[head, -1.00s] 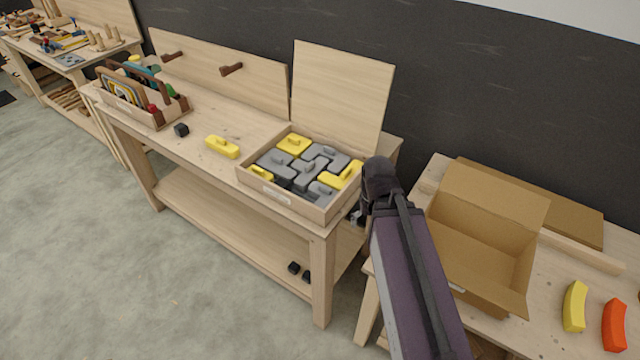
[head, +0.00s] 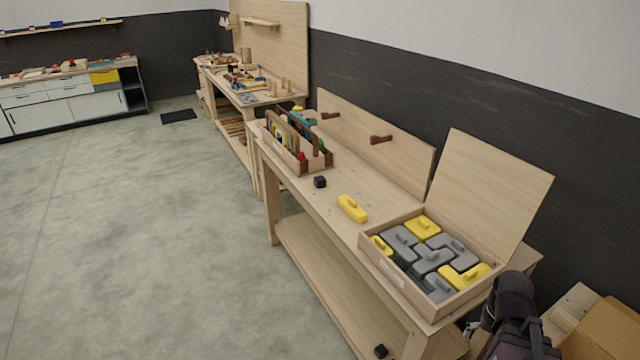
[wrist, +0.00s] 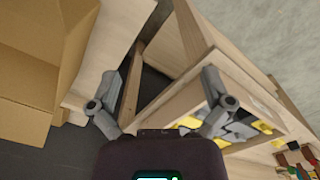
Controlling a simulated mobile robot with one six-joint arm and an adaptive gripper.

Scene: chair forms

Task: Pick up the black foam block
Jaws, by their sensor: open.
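A small black block (head: 320,182) sits on the workbench top (head: 300,192), between the wooden tool carrier and a yellow block. A second black block (head: 381,351) shows low down at the lower shelf, near the picture's bottom edge. I cannot tell by look which of them is foam. My gripper (wrist: 160,112) is open in the wrist view, with nothing between its fingers. It is beyond the right end of the bench, well away from the black block on top. In the head view my arm hides most of it.
An open-lidded wooden box (head: 400,292) of grey and yellow shapes stands at the bench's right end. A yellow block (head: 352,208) lies left of it. The tool carrier (head: 298,160) stands further back. A cardboard box (head: 605,330) is at lower right. Open floor (head: 150,230) lies left.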

